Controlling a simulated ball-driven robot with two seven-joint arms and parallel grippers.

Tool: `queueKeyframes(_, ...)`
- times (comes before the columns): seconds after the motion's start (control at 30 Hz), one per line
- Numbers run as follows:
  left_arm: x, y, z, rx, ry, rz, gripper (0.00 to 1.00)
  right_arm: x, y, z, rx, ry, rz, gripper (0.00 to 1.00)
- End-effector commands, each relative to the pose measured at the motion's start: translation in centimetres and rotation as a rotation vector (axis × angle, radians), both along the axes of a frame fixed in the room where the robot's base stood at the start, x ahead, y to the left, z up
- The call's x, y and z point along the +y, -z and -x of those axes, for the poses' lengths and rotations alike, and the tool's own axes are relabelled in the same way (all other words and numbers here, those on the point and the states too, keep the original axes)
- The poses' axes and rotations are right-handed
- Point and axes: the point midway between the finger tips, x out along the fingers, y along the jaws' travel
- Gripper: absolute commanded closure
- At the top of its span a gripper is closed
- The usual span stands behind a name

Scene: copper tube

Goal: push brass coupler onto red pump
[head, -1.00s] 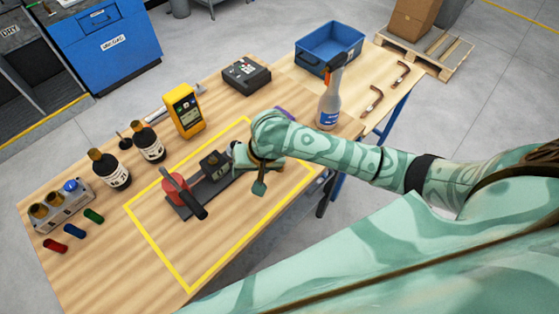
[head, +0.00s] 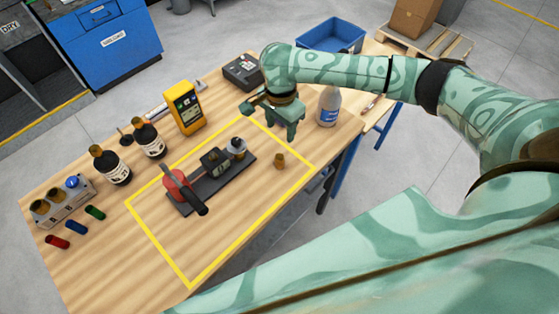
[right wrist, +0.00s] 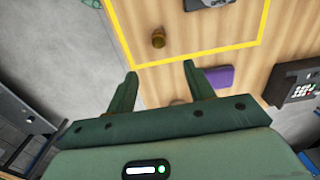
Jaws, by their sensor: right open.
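The brass coupler (head: 280,160) stands on the bare wood inside the yellow outline, apart from the dark fixture. It also shows in the right wrist view (right wrist: 158,39), beyond my fingertips. The red pump (head: 174,184) with a black handle sits at the left end of the dark fixture base (head: 210,184). A dark block (head: 214,162) and a grey round part (head: 236,147) sit farther along that base. My right gripper (head: 283,130) is open and raised above the table, behind the coupler in the head view. Its spread fingers show in the wrist view (right wrist: 160,69).
A spray bottle (head: 328,106) stands to the right of my right gripper, partly hidden by my arm. A black box (head: 242,72), yellow meter (head: 184,107) and dark bottles (head: 110,165) stand behind and left. A purple item (right wrist: 218,77) lies near my fingers. The outline's front is clear.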

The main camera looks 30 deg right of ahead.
Motion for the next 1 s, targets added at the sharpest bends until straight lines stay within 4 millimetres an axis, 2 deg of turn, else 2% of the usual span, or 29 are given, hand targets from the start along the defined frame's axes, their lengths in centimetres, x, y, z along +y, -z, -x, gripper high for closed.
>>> queueKeyframes(0.03,0.0,1.0,0.1,0.003,0.0,0.0,0.64,0.1,1.8,0.1,0.003,0.001,0.0,0.47)
queueKeyframes(0.1,0.0,1.7,0.2,0.005,0.0,0.0,0.64,0.0,3.4,0.1,0.004,0.001,0.0,0.47)
queueKeyframes(0.33,0.0,3.5,0.5,0.01,-0.001,0.0,0.64,0.1,7.5,0.1,0.002,0.0,0.0,0.47)
queueKeyframes(0.5,0.0,3.8,0.5,0.013,-0.001,0.0,0.64,0.0,8.4,0.0,0.0,-0.001,0.0,0.47)
queueKeyframes(0.83,0.0,3.8,0.5,0.012,-0.001,0.0,0.64,0.1,8.4,0.0,-0.001,-0.001,0.0,0.47)
queueKeyframes(1.0,0.0,4.8,0.7,0.016,-0.001,0.0,0.64,0.2,10.0,0.2,0.001,-0.001,-0.001,0.47)
